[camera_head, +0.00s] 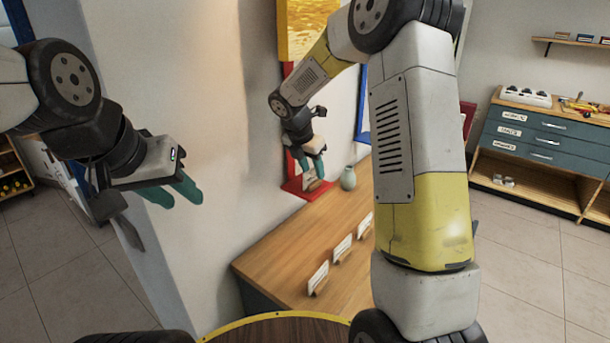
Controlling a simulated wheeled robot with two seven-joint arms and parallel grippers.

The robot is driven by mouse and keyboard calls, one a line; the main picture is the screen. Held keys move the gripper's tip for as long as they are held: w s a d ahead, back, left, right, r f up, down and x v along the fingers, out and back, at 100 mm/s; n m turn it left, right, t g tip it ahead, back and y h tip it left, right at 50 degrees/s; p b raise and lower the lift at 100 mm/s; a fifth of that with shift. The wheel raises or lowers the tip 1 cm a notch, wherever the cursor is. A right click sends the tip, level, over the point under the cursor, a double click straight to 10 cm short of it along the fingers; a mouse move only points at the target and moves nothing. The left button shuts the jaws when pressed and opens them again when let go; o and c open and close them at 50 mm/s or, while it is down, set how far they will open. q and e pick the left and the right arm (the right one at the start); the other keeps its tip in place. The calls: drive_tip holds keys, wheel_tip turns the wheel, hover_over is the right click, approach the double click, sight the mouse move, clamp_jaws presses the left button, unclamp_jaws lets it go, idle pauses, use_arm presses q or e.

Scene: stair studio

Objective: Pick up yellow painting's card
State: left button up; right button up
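The yellow painting (308,22) hangs on the wall at the top, partly covered by my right arm. My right gripper (313,170) points down at the far end of the wooden counter, over a red base (306,190). A small pale card (312,184) shows just below its fingertips. I cannot tell whether the fingers touch it or how far apart they are. Three other white cards stand in holders along the counter: a near one (318,278), a middle one (342,248) and a far one (365,224). My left gripper (173,193) is open and empty, left of the counter.
A grey-green vase (348,178) stands just right of my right gripper. The wooden counter (290,256) has bare room left of the cards. A wall edge (150,120) stands behind my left gripper. A drawer cabinet (540,135) is at the right, with tiled floor before it.

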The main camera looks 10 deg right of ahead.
sight(316, 179)
drive_tip(key=x, duration=0.3)
drive_tip(key=shift+w+f, duration=0.1)
drive_tip(key=shift+f, duration=0.05)
clamp_jaws()
